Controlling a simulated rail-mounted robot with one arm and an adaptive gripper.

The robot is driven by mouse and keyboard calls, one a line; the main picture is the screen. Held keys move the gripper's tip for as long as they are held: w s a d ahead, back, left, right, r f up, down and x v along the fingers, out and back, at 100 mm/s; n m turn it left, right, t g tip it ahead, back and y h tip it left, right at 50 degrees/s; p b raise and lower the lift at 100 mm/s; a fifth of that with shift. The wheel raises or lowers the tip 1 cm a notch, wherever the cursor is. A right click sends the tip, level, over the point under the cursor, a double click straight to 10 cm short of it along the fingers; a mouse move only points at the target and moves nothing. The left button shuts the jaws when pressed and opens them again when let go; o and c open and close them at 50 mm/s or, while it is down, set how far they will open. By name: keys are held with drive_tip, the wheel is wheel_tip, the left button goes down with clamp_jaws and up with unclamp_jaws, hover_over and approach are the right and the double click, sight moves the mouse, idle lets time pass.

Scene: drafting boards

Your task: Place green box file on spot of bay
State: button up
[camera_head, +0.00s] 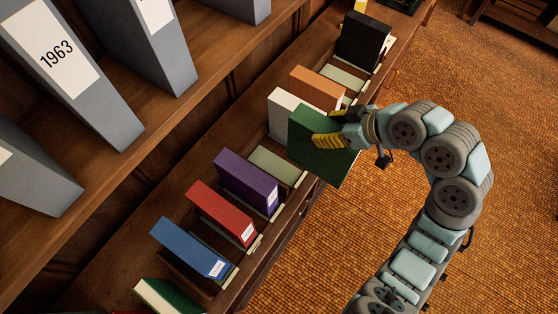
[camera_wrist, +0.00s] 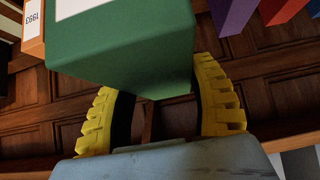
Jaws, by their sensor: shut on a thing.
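The green box file (camera_head: 318,155) is between the yellow fingers of my gripper (camera_head: 330,140), which is shut on it. It hangs tilted in front of the white box file, over the front edge of the shelf bay. In the wrist view, the green box file (camera_wrist: 125,45) fills the space between both fingers (camera_wrist: 155,78). One pale green spot (camera_head: 275,165) lies bare between the white and purple files, just left of and below the held file. Another pale green spot (camera_head: 343,78) lies between the orange and black files.
A white file (camera_head: 286,106) and an orange file (camera_head: 317,88) stand beside the held file. Purple (camera_head: 247,178), red (camera_head: 222,212) and blue (camera_head: 190,245) files stand further left, a black file (camera_head: 362,42) further right. Large grey files (camera_head: 75,70) fill the upper shelf. The floor in front is clear.

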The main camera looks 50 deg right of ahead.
sight(291, 123)
drive_tip(key=shift+w+d+f, duration=0.1)
drive_tip(key=shift+w+d, duration=0.15)
drive_tip(key=shift+w, duration=0.1)
drive_tip(key=w+a+f, duration=0.1)
drive_tip(key=w, duration=0.1)
drive_tip(key=w+a+f, duration=0.1)
drive_tip(key=w, duration=0.2)
drive_tip(key=w+f+p, duration=0.1)
drive_tip(key=w, duration=0.2)
drive_tip(key=shift+w+a+f, duration=0.1)
drive_tip(key=shift+a+f, duration=0.25)
drive_tip(key=shift+a, duration=0.05)
drive_tip(key=w+a+f+p, duration=0.1)
drive_tip(key=w+f, duration=0.3)
drive_tip(key=f, duration=0.5)
drive_tip(key=shift+w+a+p, duration=0.15)
drive_tip(key=shift+w+p, duration=0.2)
drive_tip(key=shift+p, duration=0.1)
drive_tip(key=o, duration=1.2)
drive_tip(key=shift+f, duration=0.15)
